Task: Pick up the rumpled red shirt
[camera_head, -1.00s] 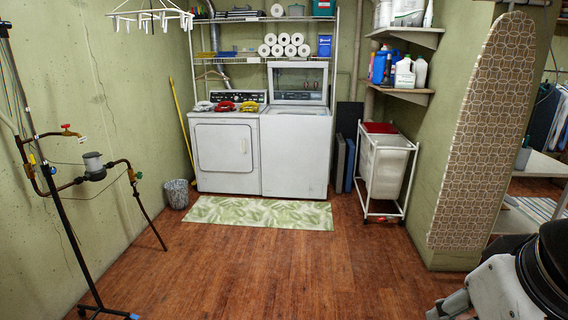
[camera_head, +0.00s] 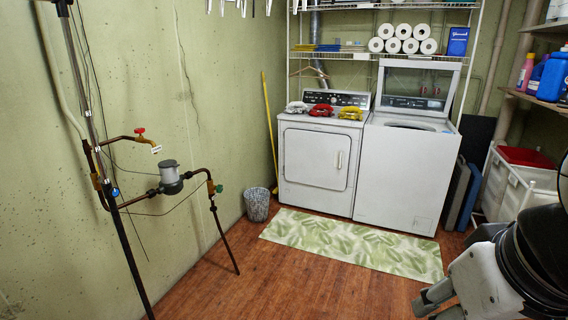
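A small rumpled red cloth (camera_head: 321,110), which looks like the red shirt, lies on top of the white dryer (camera_head: 318,160), near its front edge. It sits between a rumpled white cloth (camera_head: 297,107) and a rumpled yellow cloth (camera_head: 350,113). Part of my arm fills the lower right corner, far from the dryer. Nothing touches the red cloth.
A washer (camera_head: 404,176) with its lid up stands right of the dryer. A green leaf-patterned mat (camera_head: 350,243) lies before both. A wastebasket (camera_head: 257,205) and yellow pole (camera_head: 269,125) are left. Pipes on a stand (camera_head: 120,220) are nearer. A hamper (camera_head: 508,188) stands right.

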